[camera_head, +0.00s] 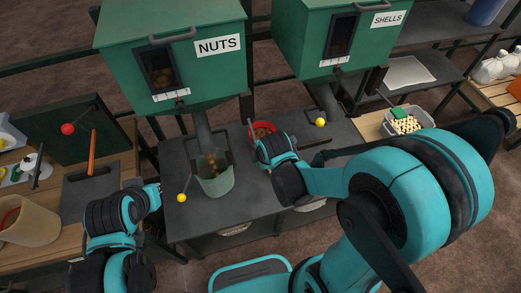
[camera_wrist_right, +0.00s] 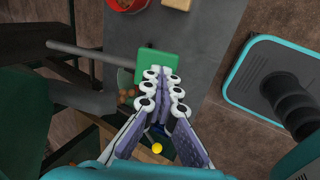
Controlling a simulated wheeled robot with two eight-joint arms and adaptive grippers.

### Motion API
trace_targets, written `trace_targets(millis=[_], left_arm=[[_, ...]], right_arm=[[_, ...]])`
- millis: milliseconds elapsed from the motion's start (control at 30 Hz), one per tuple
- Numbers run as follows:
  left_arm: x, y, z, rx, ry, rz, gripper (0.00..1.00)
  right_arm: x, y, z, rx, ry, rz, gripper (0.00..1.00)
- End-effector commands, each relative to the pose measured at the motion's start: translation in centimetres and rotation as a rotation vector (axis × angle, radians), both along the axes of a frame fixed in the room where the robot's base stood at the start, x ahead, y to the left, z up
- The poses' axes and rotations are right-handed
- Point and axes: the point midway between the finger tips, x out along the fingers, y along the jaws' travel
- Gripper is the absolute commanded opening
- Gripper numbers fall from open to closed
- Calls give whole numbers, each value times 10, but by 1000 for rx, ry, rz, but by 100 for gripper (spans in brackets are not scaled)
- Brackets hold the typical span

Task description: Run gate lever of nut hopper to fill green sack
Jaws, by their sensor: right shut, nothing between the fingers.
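The nut hopper (camera_head: 185,65) is a green bin labelled NUTS, with a grey chute (camera_head: 203,130) below it. The green sack (camera_head: 215,180), translucent, stands under the chute, with brown nuts visible inside. A lever with a yellow knob (camera_head: 182,198) is left of the sack; a yellow knob (camera_wrist_right: 157,148) also shows in the right wrist view. My left gripper (camera_head: 155,191) is just left of the lever knob; its fingers are too small to read. My right gripper (camera_wrist_right: 163,85) is shut and empty, its fingertips over a green patch (camera_wrist_right: 157,62) I cannot identify for sure.
The SHELLS hopper (camera_head: 330,40) stands at right, with a second yellow knob (camera_head: 320,122) below it. A red bowl (camera_head: 263,128) is partly hidden behind my right arm. A red-knobbed lever (camera_head: 67,129) and beige bucket (camera_head: 28,220) are at left. The grey table's front (camera_head: 265,200) is clear.

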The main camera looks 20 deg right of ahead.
Motion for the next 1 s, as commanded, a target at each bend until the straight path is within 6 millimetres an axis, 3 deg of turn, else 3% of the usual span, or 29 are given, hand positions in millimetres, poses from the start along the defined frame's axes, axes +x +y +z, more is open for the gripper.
trace_targets(millis=[33,300,1000], left_arm=[[0,0,-11,0,0,0,0],[0,0,-26,0,0,0,0],[0,0,-29,0,0,0,0]], right_arm=[[0,0,-10,0,-26,1,0],[4,0,-22,1,-31,0,0],[4,0,-25,1,-25,0,0]])
